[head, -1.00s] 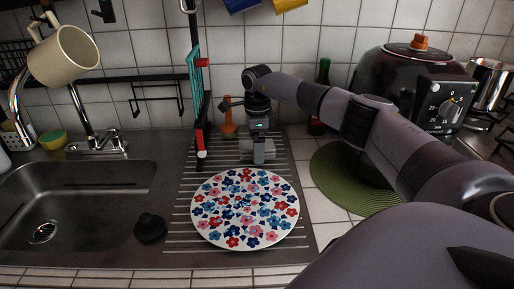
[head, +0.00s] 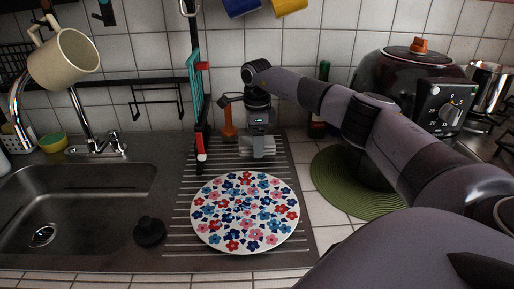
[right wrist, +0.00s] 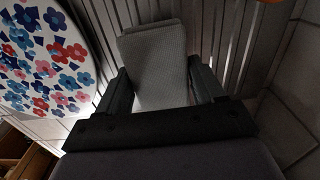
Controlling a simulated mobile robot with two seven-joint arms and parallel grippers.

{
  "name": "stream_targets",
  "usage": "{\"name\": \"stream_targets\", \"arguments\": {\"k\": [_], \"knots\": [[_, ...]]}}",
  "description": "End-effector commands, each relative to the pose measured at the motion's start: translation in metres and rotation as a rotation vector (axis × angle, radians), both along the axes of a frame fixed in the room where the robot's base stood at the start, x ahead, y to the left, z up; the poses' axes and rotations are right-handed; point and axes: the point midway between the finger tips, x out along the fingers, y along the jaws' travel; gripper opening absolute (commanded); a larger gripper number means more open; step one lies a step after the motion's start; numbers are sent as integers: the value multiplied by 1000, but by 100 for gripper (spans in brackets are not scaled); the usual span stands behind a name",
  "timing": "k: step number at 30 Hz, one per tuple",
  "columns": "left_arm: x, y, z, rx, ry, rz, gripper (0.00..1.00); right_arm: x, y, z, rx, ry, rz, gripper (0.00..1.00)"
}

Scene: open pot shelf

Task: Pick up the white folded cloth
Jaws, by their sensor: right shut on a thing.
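The white folded cloth (right wrist: 155,62) is between the fingers of my right gripper (right wrist: 160,88) in the right wrist view, and looks grey in the dim light. In the head view my right gripper (head: 258,150) is behind the flowered plate, over the ribbed drainboard, pointing down. It is shut on the cloth (head: 262,153), which is mostly hidden by the gripper there. Whether the cloth touches the drainboard is hard to tell. My left gripper is not in view.
A flowered plate (head: 245,212) lies on the drainboard (head: 180,225) in front of the gripper. An orange-handled item (head: 228,122) stands just left of it. The sink (head: 75,200) is at left.

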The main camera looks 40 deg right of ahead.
Motion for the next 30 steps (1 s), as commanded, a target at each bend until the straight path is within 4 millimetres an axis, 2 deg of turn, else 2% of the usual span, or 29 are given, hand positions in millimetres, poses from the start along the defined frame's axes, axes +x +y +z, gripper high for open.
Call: {"name": "stream_targets", "arguments": {"k": [12,18,24,30], "knots": [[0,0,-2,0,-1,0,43,1,0,113,1,-6,-2,38],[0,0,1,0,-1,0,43,1,0,153,1,-4,-1,38],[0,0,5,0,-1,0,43,0,0,174,0,-1,-2,38],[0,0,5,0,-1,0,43,0,0,178,-1,-1,0,38]]}}
